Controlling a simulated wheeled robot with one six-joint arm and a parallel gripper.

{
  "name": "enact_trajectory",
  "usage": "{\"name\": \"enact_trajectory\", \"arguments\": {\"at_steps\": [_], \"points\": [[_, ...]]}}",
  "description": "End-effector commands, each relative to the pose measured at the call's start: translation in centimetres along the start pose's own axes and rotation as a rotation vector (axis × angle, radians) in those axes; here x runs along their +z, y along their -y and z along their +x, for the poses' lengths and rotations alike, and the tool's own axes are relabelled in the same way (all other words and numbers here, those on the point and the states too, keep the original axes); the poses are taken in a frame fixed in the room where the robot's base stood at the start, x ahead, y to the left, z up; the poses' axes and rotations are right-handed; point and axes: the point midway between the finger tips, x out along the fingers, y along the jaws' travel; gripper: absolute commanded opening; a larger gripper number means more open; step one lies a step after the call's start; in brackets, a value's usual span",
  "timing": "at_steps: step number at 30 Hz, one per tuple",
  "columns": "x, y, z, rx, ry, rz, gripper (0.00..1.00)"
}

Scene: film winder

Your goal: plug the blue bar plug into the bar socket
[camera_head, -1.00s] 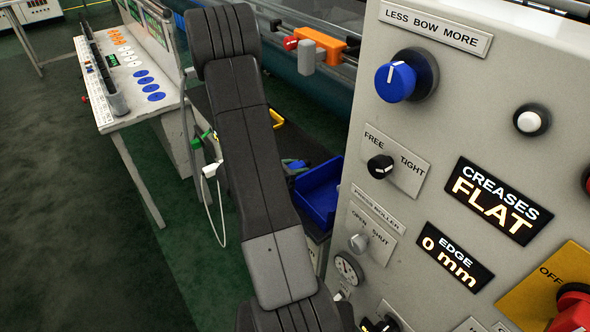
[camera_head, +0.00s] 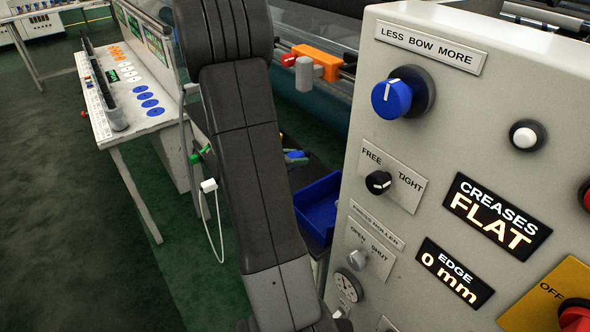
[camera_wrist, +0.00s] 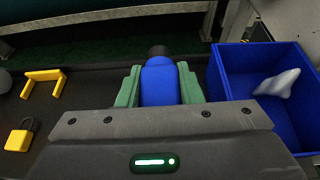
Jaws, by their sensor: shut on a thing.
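In the wrist view my gripper (camera_wrist: 160,85) has green fingers closed on both sides of the blue bar plug (camera_wrist: 159,82). The plug has a dark round end (camera_wrist: 158,52) pointing away from me. A dark surface lies below it. In the head view my arm covers most of that area. A small blue and green patch shows just right of my arm and may be the plug and fingers, but I cannot be sure. I cannot make out the bar socket in either view.
A blue bin (camera_wrist: 222,95) holding a grey-white piece (camera_wrist: 277,82) is close right of my gripper. A yellow padlock (camera_wrist: 19,135) and yellow bracket (camera_wrist: 43,82) lie left. The control panel (camera_head: 440,130) fills the right of the head view; a bench (camera_head: 125,115) stands left.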

Motion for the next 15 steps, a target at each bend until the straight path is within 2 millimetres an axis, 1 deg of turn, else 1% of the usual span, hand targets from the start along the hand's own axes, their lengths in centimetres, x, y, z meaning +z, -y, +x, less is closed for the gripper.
{"name": "enact_trajectory", "arguments": {"at_steps": [5,13,15], "points": [[0.65,0.01,-0.28,0.0,0.0,0.001,0.08],[0.64,0.02,-0.26,0.0,0.0,0.0,0.08],[0.33,0.02,-0.13,-0.001,0.0,-0.002,0.08]]}}
